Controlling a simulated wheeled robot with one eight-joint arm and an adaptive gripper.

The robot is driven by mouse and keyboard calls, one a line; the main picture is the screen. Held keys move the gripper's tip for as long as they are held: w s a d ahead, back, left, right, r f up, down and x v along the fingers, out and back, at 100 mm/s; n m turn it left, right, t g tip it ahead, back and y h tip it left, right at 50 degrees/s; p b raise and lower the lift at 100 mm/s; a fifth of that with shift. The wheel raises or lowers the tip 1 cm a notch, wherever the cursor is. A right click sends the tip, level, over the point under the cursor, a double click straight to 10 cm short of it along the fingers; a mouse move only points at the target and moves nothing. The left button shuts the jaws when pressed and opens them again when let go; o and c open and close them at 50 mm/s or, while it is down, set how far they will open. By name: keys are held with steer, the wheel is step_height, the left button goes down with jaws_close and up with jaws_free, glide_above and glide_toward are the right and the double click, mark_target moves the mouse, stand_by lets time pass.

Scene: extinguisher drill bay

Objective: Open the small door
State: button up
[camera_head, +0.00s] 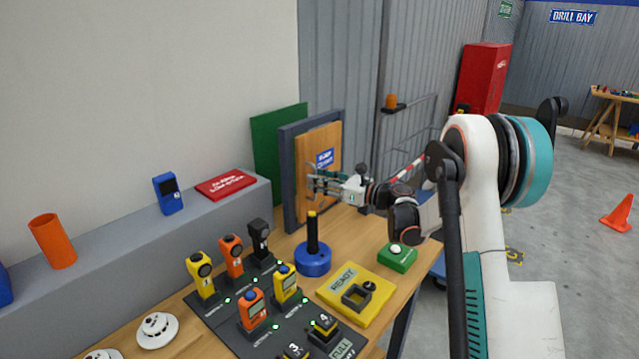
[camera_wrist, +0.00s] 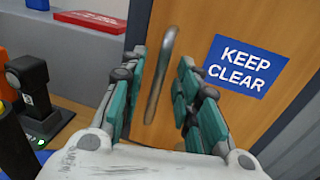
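The small door (camera_head: 318,158) is a wooden panel in a dark grey frame (camera_head: 289,190) at the back of the workbench. It looks closed in the frame. It carries a blue "KEEP CLEAR" sign, readable in the wrist view (camera_wrist: 245,66). A curved metal handle (camera_wrist: 160,75) stands upright on the door's wooden face (camera_wrist: 190,25). My gripper (camera_head: 314,184) is in front of the door. In the wrist view its teal-padded fingers (camera_wrist: 160,95) are spread, with the handle between them and nearer the left finger. I see no clear contact with the handle.
A blue base with a black post (camera_head: 313,260) stands in front of the door. A green button box (camera_head: 397,258), a yellow "READY" plate (camera_head: 340,285) and a rack of several handheld devices (camera_head: 240,300) cover the bench. A grey ledge (camera_head: 130,235) runs along the left.

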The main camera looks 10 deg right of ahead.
steer(key=shift+w+a, duration=0.1)
steer(key=shift+c, duration=0.6)
jaws_close()
